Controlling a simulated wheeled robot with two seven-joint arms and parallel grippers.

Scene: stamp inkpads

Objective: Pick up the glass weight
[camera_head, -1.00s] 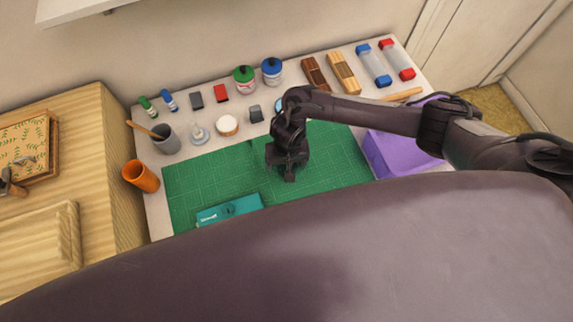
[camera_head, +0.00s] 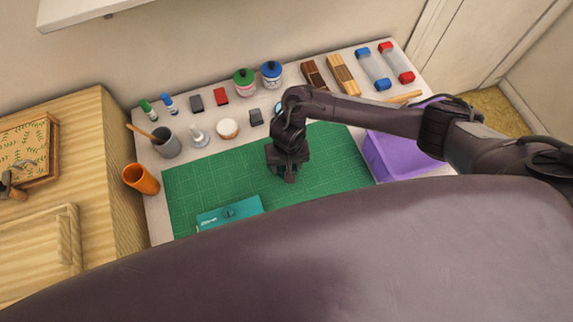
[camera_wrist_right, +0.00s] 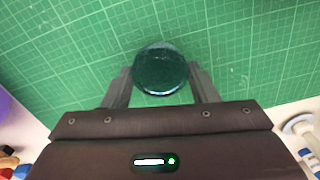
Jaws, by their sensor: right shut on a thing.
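The glass weight (camera_wrist_right: 161,68) is a dark teal, round, glossy dome in the right wrist view. It sits between the two fingers of my right gripper (camera_wrist_right: 162,85), which is shut on it. Green mat shows around it. In the head view my right gripper (camera_head: 287,174) is over the middle of the green cutting mat (camera_head: 335,155), and the weight is hidden there by the gripper. I cannot tell whether the weight touches the mat. My left gripper cannot be made out.
A teal box (camera_head: 230,212) lies at the mat's front left. A purple bin (camera_head: 392,155) stands right of the mat. Stamps, two lidded jars (camera_head: 271,75), a grey cup (camera_head: 167,142) and an orange cup (camera_head: 140,179) line the back and left. Mat either side of the gripper is clear.

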